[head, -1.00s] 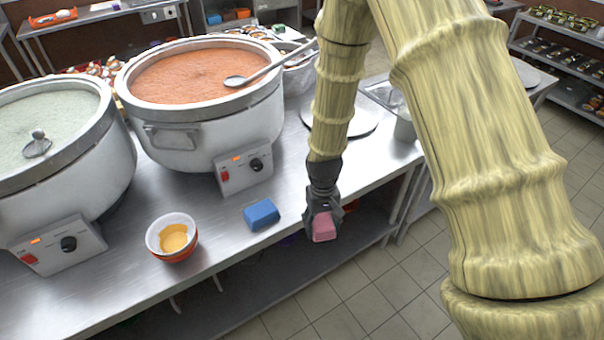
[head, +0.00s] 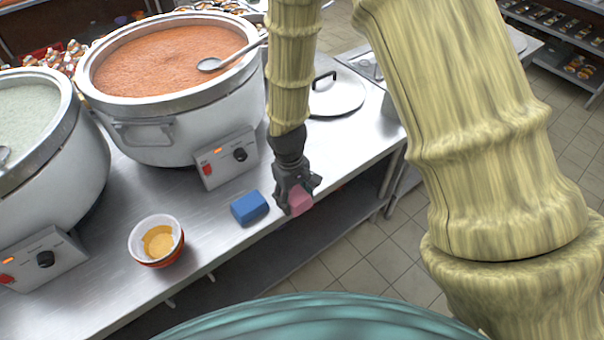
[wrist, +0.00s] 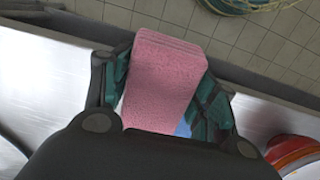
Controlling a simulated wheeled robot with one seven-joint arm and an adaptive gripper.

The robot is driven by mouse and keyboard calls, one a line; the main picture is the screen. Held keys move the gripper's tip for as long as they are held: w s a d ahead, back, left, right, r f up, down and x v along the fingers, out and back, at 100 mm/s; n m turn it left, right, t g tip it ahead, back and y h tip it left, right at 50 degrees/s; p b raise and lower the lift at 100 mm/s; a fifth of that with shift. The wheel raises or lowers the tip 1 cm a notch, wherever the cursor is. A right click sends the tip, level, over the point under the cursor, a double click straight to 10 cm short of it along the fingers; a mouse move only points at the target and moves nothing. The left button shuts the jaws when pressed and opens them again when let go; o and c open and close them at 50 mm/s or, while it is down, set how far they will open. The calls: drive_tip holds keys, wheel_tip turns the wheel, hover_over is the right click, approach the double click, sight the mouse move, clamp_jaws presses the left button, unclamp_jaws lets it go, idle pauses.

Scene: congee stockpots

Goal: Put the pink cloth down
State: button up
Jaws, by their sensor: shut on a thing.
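The pink cloth (head: 299,200) is a small folded block held in my gripper (head: 292,194), near the table's front edge and right of a blue cloth. In the wrist view the pink cloth (wrist: 163,80) sits between the two fingers, which press on its sides. From these views I cannot tell whether its underside touches the table. The blue cloth (head: 249,208) lies on the steel table (head: 205,238). A bit of blue also shows past the pink cloth in the wrist view.
Stacked bowls (head: 156,241) with yellow contents stand left of the blue cloth. A large pot of orange congee (head: 172,118) and a pot of green congee (head: 45,160) stand behind. A round lid (head: 335,95) lies at the back right. The tabletop between lid and gripper is clear.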

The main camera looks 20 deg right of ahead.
drive_tip(key=w+d+p, duration=0.1)
drive_tip(key=w, duration=0.2)
drive_tip(key=w+d+p, duration=0.1)
drive_tip(key=w+d, duration=0.1)
drive_tip(key=w, duration=0.1)
drive_tip(key=w+d+p, duration=0.1)
drive_tip(key=w+d, duration=0.1)
drive_tip(key=w, duration=0.1)
drive_tip(key=shift+w+d+f+p, duration=0.25)
drive_tip(key=shift+w+f+p, duration=0.05)
drive_tip(key=shift+w+f, duration=0.1)
drive_tip(key=shift+f+p, duration=1)
drive_tip(key=shift+f, duration=0.9)
drive_tip(key=shift+f+b, duration=0.4)
drive_tip(key=shift+f, duration=0.2)
drive_tip(key=o, duration=1.4)
drive_tip(key=shift+c, duration=0.2)
drive_tip(key=shift+r, duration=0.15)
